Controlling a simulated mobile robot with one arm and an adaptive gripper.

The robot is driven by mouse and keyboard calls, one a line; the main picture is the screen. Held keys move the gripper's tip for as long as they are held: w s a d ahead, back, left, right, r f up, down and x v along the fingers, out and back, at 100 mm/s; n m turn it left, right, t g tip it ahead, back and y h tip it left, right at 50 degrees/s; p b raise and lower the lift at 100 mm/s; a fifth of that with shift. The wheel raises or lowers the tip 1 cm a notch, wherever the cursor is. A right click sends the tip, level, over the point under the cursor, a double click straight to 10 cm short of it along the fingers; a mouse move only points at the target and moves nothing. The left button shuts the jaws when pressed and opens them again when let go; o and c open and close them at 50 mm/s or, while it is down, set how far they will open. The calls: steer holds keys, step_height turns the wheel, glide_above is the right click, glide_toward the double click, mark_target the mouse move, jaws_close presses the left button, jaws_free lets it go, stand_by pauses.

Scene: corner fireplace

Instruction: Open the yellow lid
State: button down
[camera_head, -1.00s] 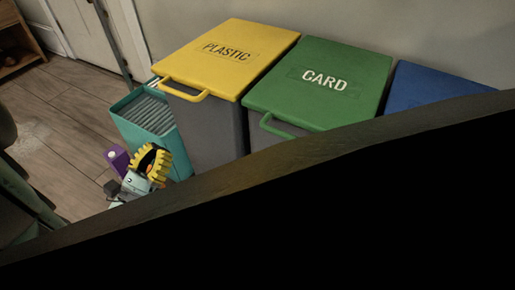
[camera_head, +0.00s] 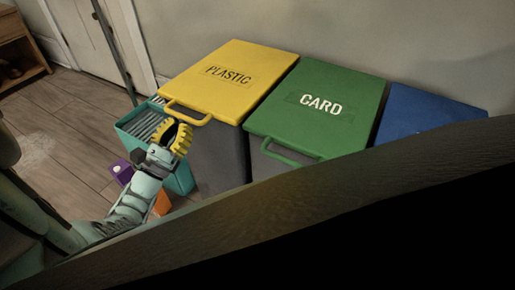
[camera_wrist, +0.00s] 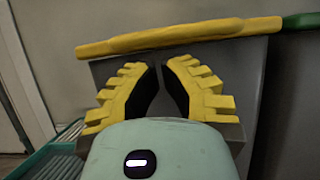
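The yellow lid (camera_head: 240,75), marked PLASTIC, lies flat and closed on a grey bin (camera_head: 222,155). Its yellow loop handle (camera_head: 188,116) sticks out at the front edge. My gripper (camera_head: 176,133), with yellow ribbed fingers and dark inner pads, is just in front of and below the handle in the head view. In the wrist view my gripper (camera_wrist: 160,68) points up toward the yellow bar (camera_wrist: 180,36) across the top.
A green CARD lid (camera_head: 330,105) and a blue lid (camera_head: 420,112) are to the right. A teal ribbed container (camera_head: 138,125) stands left of the yellow-lidded bin. A purple object (camera_head: 120,172) and an orange one (camera_head: 162,203) are near my arm. A dark edge covers the lower right.

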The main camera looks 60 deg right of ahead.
steer(key=shift+r, duration=0.4)
